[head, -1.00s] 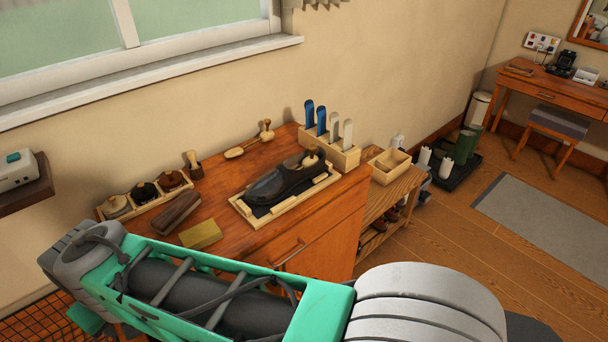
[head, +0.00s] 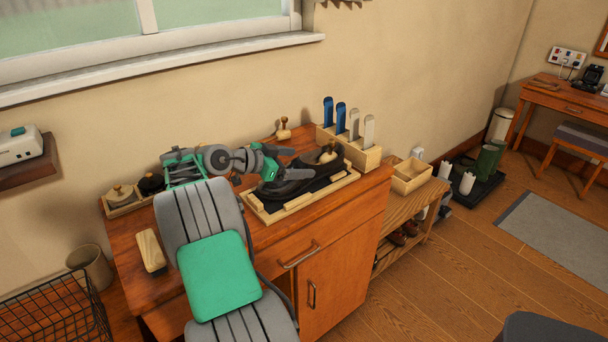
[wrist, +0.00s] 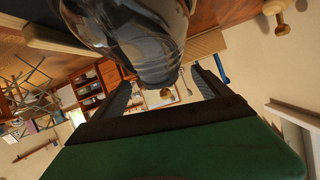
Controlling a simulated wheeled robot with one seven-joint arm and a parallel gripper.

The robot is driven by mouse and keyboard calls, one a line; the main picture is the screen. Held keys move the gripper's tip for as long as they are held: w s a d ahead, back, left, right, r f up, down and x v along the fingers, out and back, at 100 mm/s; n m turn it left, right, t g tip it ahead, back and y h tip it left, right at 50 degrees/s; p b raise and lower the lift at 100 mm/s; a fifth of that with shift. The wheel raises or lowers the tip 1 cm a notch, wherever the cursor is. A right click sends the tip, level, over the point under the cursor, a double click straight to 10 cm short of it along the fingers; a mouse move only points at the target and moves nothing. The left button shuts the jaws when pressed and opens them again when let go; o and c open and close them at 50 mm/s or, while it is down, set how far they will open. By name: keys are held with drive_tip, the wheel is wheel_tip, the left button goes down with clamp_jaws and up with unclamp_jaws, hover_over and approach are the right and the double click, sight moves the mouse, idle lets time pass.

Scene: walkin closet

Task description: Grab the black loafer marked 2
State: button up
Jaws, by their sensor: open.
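The black loafer (head: 318,178) sits on a wooden tray (head: 318,199) with a dark mat, on top of the wooden cabinet. A pale wooden knob shows at its opening. No number mark is readable. My gripper (head: 279,163) is open at the loafer's left, toe end, partly covering it. In the wrist view the shiny black loafer (wrist: 140,35) fills the top middle, and its rounded end reaches between the two open fingers (wrist: 162,85). I cannot tell whether the fingers touch it.
A wooden rack with blue and grey shoehorns (head: 348,148) stands close behind the tray. An empty wooden box (head: 412,176) is on the lower bench at right. Lidded pots (head: 122,196) and a wooden-backed brush (head: 150,250) lie at the cabinet's left. A wire basket (head: 55,315) is at lower left.

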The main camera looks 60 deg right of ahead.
sight(299, 162)
drive_tip(key=x, duration=0.3)
drive_tip(key=shift+s+d+f, duration=0.1)
drive_tip(key=shift+d+f, duration=0.1)
drive_tip(key=shift+d, duration=0.05)
drive_tip(key=shift+a, duration=0.1)
drive_tip(key=shift+c, duration=0.2)
drive_tip(key=shift+r, duration=0.1)
drive_tip(key=c, duration=1.9)
drive_tip(key=shift+o, duration=0.2)
drive_tip(key=shift+r, duration=0.1)
